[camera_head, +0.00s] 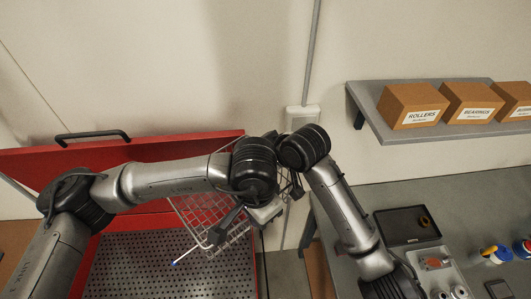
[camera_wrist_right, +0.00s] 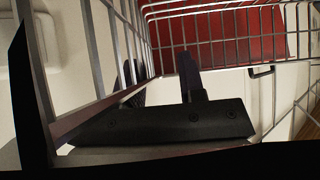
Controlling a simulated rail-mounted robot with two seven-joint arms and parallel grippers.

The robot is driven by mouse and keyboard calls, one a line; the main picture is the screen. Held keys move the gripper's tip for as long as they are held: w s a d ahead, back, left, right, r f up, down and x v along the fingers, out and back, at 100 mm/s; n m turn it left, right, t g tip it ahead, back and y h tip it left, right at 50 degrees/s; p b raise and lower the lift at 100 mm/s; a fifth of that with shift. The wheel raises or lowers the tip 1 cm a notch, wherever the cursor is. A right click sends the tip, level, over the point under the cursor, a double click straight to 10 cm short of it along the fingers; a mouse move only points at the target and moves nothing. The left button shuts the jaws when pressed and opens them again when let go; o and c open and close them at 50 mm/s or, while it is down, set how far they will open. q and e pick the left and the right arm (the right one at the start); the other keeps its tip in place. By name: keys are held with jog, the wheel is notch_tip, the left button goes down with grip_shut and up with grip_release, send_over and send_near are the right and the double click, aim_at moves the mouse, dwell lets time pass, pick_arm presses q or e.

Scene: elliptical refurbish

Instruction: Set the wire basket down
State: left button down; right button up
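The wire basket (camera_head: 205,212) is held up and tilted over the right side of the open red tank, partly hidden by my arms. Its wire mesh also fills much of the right wrist view (camera_wrist_right: 225,25). My left gripper (camera_head: 258,212) is at the basket's right side, under my left wrist; its grip is hard to make out. My right gripper is mostly hidden behind the wrists in the head view. In the right wrist view my right gripper (camera_wrist_right: 115,95) has dark fingers among the basket's wires and beside its rim bar; whether they clamp it is unclear.
The red tank has a raised lid (camera_head: 180,148) and a perforated metal floor (camera_head: 165,270). A grey bench (camera_head: 440,205) at right bears a black tray (camera_head: 405,225) and bottles. A shelf (camera_head: 385,130) with cardboard boxes (camera_head: 412,103) hangs above. A gap separates tank and bench.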

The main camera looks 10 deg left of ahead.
jog(key=shift+a, duration=0.1)
jog(key=shift+s, duration=0.1)
jog(key=c, duration=0.5)
pick_arm(q)
jog(key=shift+w, duration=0.1)
pick_arm(e)
jog(key=shift+a, duration=0.1)
grip_shut()
pick_arm(q)
jog(key=shift+r, duration=0.1)
pick_arm(e)
jog(key=shift+s, duration=0.1)
pick_arm(q)
jog(key=c, duration=1.2)
grip_release()
